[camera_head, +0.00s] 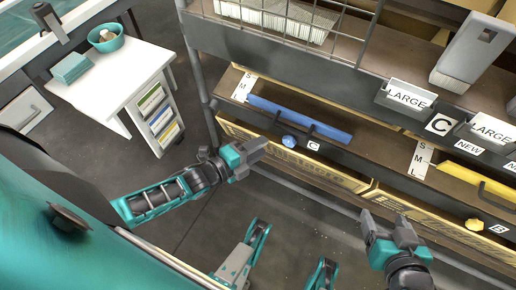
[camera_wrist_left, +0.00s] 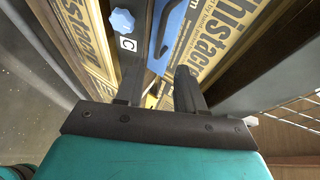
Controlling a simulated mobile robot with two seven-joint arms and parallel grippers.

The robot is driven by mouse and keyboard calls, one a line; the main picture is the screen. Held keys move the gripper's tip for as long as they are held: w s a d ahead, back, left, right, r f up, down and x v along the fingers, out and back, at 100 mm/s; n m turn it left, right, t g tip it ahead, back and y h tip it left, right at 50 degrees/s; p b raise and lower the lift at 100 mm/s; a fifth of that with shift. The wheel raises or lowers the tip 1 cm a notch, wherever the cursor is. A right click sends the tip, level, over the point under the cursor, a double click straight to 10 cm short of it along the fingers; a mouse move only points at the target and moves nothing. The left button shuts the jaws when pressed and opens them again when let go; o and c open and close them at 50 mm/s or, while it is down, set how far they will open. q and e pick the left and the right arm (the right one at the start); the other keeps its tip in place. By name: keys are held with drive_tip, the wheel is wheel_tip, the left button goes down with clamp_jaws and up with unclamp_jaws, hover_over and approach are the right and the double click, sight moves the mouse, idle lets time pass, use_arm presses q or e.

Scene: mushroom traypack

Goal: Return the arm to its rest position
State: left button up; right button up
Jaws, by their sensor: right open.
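My left gripper (camera_head: 257,149) is in the middle of the head view, in front of the shelf with the blue bar. In the left wrist view (camera_wrist_left: 160,85) its two dark fingers stand apart with nothing between them. My right gripper (camera_head: 391,228) is at the lower right of the head view, its fingers apart and empty, over the floor in front of the shelving. No object is held by either gripper.
Shelving with a blue bar (camera_head: 300,118), a yellow bar (camera_head: 475,181) and cardboard boxes (camera_head: 300,163) runs along the right. A wire basket (camera_head: 275,18) is above. A white cabinet (camera_head: 120,75) bearing a teal bowl (camera_head: 106,38) stands left. The grey floor (camera_head: 190,235) shows between.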

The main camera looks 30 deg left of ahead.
drive_tip(key=shift+w+r, duration=0.1)
drive_tip(key=shift+r, duration=0.05)
idle(0.3)
use_arm(q)
drive_tip(key=s+d+r+n+g+y, duration=0.4)
drive_tip(key=s+r+n, duration=0.45)
drive_tip(key=n, duration=1.15)
wheel_tip(320, 180, up, 11)
drive_tip(key=s+a+p, duration=0.1)
drive_tip(key=a+p, duration=0.2)
drive_tip(key=p, duration=1.3)
drive_tip(key=shift+s+y, duration=0.3)
drive_tip(key=shift+s, duration=0.05)
use_arm(e)
drive_tip(key=s+d+r, duration=0.1)
drive_tip(key=d+r, duration=0.2)
drive_tip(key=r, duration=0.8)
drive_tip(key=shift+s+r+h, duration=0.3)
drive_tip(key=shift+r+h, duration=0.1)
drive_tip(key=shift+c, duration=0.4)
